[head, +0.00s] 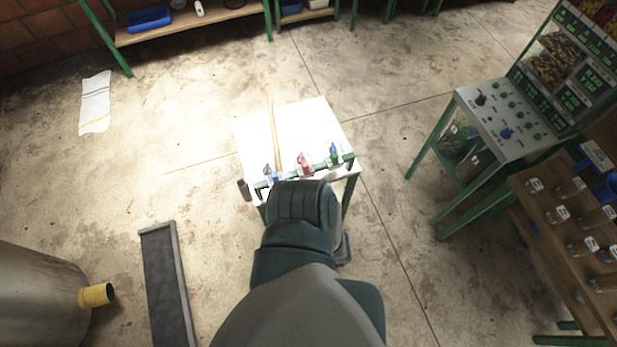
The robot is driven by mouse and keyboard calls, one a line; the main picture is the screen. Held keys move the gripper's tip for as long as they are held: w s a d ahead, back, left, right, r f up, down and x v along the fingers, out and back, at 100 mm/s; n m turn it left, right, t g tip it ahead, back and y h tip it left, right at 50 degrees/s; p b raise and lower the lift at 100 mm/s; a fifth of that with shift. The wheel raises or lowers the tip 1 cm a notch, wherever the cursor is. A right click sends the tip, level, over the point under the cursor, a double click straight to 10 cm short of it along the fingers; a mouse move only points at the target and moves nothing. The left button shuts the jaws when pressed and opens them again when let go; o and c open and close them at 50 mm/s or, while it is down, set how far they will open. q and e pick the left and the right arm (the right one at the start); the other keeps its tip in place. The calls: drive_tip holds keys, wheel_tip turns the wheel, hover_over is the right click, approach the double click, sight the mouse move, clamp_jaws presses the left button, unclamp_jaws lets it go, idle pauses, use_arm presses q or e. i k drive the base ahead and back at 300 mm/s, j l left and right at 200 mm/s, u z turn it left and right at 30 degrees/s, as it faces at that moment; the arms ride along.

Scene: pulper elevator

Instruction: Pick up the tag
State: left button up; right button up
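I cannot pick out a loose tag for certain. A small white-and-blue card (597,155) stands at the back of the wooden table on the right, and small white labels sit on the jars there. A white table (290,125) in the middle carries a red item (304,163), a green item (333,154), a blue item (269,174) and a long thin wooden stick (271,120). Neither gripper's fingers show clearly.
A control panel (507,118) on a green stand is at the right, by the wooden table (540,250) with several jars. A metal tank (35,300) with a yellow pipe (96,295) and a dark trough (165,285) are lower left. A cloth (95,103) lies on the open floor.

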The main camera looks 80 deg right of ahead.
sight(275, 176)
drive_tip(key=z, duration=2.2)
